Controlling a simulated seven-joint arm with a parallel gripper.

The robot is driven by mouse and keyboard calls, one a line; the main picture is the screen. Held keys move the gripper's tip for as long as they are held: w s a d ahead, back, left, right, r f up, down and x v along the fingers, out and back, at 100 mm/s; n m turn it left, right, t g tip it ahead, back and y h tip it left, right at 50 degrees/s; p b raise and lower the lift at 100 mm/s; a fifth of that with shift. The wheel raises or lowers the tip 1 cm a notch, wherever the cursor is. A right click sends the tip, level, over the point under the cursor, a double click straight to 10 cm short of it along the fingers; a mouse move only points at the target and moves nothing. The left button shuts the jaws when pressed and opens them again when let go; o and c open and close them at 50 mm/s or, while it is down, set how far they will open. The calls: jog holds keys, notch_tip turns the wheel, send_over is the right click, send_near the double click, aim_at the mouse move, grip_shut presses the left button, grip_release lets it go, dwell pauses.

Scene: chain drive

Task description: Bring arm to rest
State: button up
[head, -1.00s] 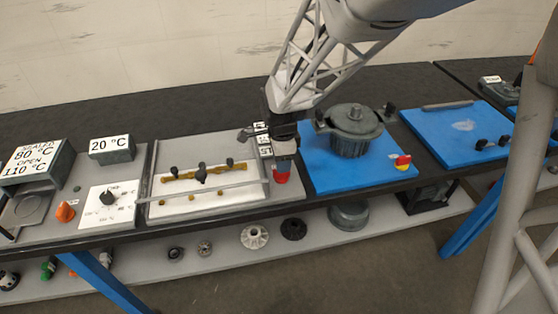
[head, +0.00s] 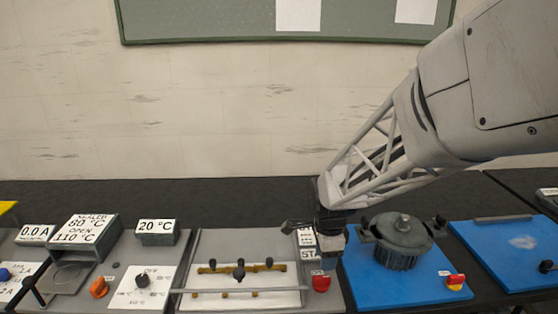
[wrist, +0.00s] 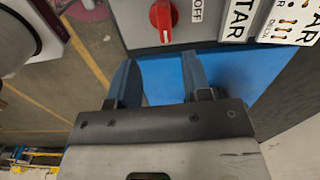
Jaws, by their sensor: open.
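My arm reaches in from the upper right in the head view. My gripper (head: 328,258) is above the right end of the grey chain station, between its board and the blue station with the pot. In the wrist view my gripper (wrist: 160,78) is open, its two dark blue fingers apart with nothing between them. A red knob (wrist: 162,20) beside an OFF label is just beyond the fingers, apart from them. A red knob (head: 321,283) also shows below my gripper in the head view. My gripper partly hides the label plates there.
A dark lidded pot (head: 403,240) stands on a blue plate (head: 365,285) close right of my gripper. The white board (head: 215,300) with a brass chain-like bar lies left. A heater box (head: 84,232) and a 20 °C display (head: 156,230) stand further left.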

jog(key=s+d+r+n+t, duration=0.1)
jog(key=s+d+r+n, duration=0.1)
jog(key=s+r+n, duration=0.4)
jog(key=s+d+r+n+t, duration=0.1)
jog(key=s+r+n, duration=0.6)
jog(key=s+n, duration=0.4)
jog(key=shift+s+d, duration=0.35)
jog(key=shift+s, duration=2.3)
